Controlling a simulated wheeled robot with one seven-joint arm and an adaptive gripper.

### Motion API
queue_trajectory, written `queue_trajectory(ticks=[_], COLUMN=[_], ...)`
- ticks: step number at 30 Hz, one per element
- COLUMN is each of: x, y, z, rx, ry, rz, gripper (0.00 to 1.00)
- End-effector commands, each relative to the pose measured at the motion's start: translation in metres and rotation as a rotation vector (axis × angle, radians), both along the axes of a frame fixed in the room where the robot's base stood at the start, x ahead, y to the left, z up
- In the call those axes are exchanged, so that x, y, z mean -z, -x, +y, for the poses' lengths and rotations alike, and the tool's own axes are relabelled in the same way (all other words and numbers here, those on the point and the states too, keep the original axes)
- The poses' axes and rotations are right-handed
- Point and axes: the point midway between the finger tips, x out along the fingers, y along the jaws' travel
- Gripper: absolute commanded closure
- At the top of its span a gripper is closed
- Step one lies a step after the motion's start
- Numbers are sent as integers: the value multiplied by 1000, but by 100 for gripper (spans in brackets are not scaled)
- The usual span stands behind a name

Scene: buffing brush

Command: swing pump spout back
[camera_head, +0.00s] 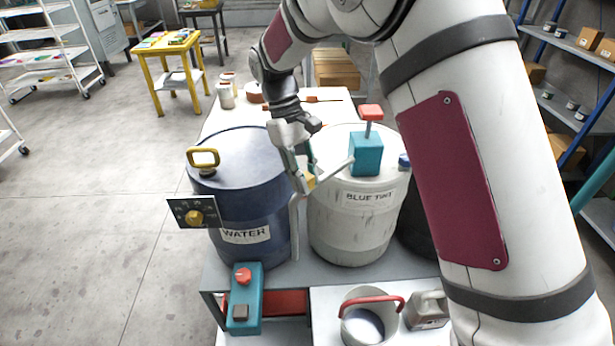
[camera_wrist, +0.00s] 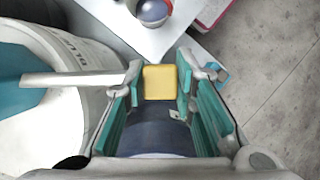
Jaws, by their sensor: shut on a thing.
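The pump, a teal block (camera_head: 365,155) with a red knob (camera_head: 370,112), stands on the white drum labelled BLUE TINT (camera_head: 350,225). Its light grey spout (camera_head: 334,171) reaches out to the left, over the gap towards the blue WATER drum (camera_head: 245,195). The spout also shows in the wrist view (camera_wrist: 75,78). A yellow piece (camera_wrist: 160,82) is at the spout's end, between the fingers of my gripper (camera_wrist: 160,95). My gripper is shut on it.
A white bucket (camera_head: 363,328) with a red handle stands low in front, beside a grey can (camera_head: 427,310). A teal box (camera_head: 245,297) hangs at the bench's front edge.

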Motion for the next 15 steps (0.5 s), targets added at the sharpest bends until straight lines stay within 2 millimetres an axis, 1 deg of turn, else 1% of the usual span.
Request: queue_trajectory(ticks=[1, 5, 6, 8, 9, 15], x=[-1, -1, -1, -1, -1, -1], y=[-3, -3, -3, -3, -3, -2], z=[3, 3, 3, 3, 3, 2], rx=[1, 1, 1, 0, 0, -1], ry=[-7, -8, -8, -8, -7, -5], rz=[-11, -13, -14, -13, -12, -9], gripper=[100, 100, 71, 57, 55, 55])
